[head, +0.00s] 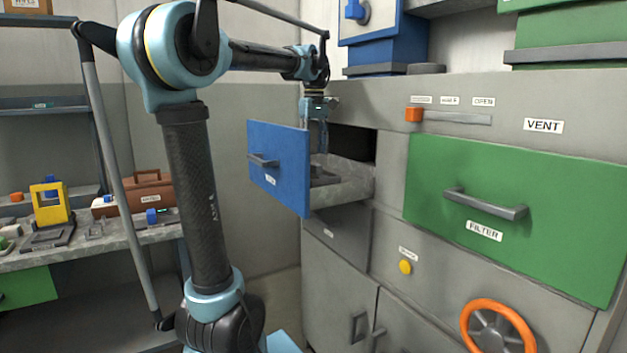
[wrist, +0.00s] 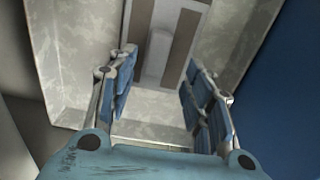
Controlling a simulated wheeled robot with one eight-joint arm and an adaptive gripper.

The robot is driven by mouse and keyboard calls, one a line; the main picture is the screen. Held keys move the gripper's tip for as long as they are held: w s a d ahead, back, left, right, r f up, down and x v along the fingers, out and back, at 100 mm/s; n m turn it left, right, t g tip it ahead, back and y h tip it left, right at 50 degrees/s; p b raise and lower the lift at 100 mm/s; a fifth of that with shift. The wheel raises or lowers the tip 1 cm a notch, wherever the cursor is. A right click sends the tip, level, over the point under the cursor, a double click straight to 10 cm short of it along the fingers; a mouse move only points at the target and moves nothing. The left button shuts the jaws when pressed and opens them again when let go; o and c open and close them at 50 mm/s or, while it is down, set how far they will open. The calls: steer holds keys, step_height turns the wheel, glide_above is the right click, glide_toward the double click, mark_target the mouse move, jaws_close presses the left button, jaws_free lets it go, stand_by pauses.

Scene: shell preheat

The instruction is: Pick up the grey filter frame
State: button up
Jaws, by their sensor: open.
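The blue-fronted drawer (head: 285,165) is pulled out of the grey cabinet. A flat, dark grey object (head: 322,180) lies in it. In the wrist view a grey, slotted piece (wrist: 163,50) with brownish openings lies on the drawer floor; it looks like the grey filter frame, and its far end is cut off by the picture edge.
The drawer's blue front and pale walls (wrist: 60,70) surround the fingers closely. A green FILTER drawer (head: 520,215), an orange slider (head: 414,115) and an orange wheel (head: 497,328) are to the right. A workbench (head: 100,246) with a yellow stand (head: 50,203) is at left.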

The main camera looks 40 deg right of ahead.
mark_target(315, 163)
steer(key=shift+s+d+f, duration=0.1)
steer(key=shift+f, duration=1.5)
steer(key=shift+d+f, duration=0.1)
steer(key=shift+f, duration=1.5)
jaws_close()
